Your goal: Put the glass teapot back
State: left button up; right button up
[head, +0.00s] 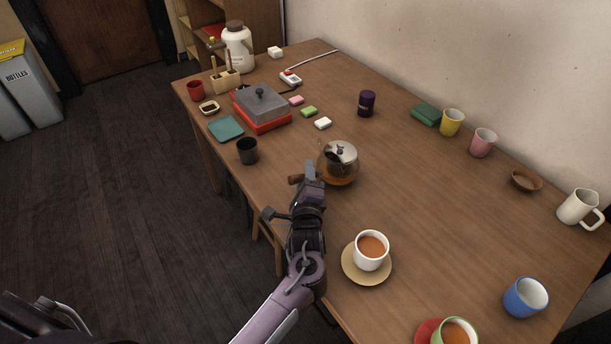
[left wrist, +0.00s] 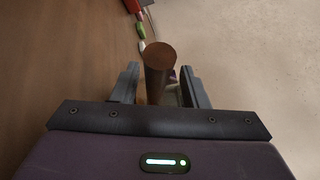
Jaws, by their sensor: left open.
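The glass teapot (head: 341,166) stands upright on the wooden table, with amber liquid inside and a metal lid with a dark knob. Its brown wooden handle (head: 295,180) sticks out to the left, partly hidden behind my gripper. My left gripper (head: 312,172) is open at the near left side of the teapot. In the left wrist view the handle (left wrist: 159,68) shows between the two fingers of the gripper (left wrist: 159,86), with a gap visible to its right. My right gripper is not in view.
A cup of tea on a saucer (head: 353,274) stands nearer to me, right of my arm. A black cup (head: 247,151), teal square (head: 226,129) and red-based grey box (head: 262,105) are farther left. Several mugs line the right side. The table's middle right is clear.

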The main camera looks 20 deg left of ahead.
pick_arm(q)
jog(key=v, duration=1.1)
jog(key=shift+s+d, duration=0.1)
jog(key=shift+s, duration=0.3)
